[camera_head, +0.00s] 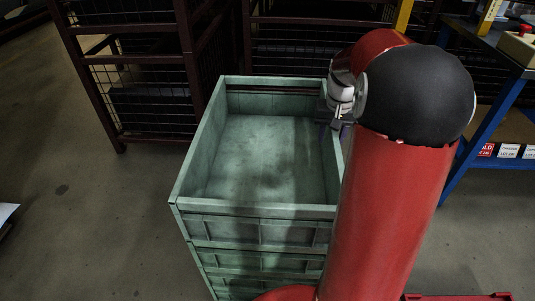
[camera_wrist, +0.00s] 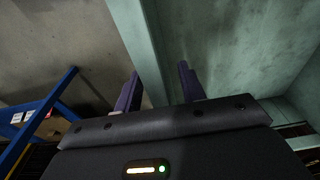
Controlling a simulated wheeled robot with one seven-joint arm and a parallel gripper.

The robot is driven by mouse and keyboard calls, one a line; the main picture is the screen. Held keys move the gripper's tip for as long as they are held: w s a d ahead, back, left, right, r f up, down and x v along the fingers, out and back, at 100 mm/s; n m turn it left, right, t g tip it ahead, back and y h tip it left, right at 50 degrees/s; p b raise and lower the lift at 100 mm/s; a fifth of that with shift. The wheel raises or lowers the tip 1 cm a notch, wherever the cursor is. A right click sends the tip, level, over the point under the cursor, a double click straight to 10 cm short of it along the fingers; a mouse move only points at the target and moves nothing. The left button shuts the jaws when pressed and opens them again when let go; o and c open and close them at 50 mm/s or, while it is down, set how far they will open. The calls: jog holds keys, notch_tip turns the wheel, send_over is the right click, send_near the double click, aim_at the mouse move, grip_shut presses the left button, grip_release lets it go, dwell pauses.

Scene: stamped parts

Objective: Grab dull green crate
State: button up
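The dull green crate (camera_head: 257,210) is the open, empty top one of a stack of similar green crates in the middle of the head view. My gripper (camera_head: 335,128) is at its right wall, towards the far corner, partly hidden by my arm. In the wrist view the crate wall's rim (camera_wrist: 145,45) runs between the two purple fingers of my gripper (camera_wrist: 159,88). One finger is on the outer side and one on the inner side. The fingers are apart, with a visible gap between the wall and the inner finger.
Dark mesh-sided racks (camera_head: 150,75) stand behind the stack. A blue-framed workbench (camera_head: 492,120) is at the right and shows at the left of the wrist view (camera_wrist: 45,110). The floor (camera_head: 90,210) left of the stack is mostly clear.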

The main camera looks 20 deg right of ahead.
jog(key=shift+f, duration=0.45)
grip_shut()
dwell(1.1)
jog(key=shift+w+r, duration=0.15)
jog(key=shift+r, duration=0.05)
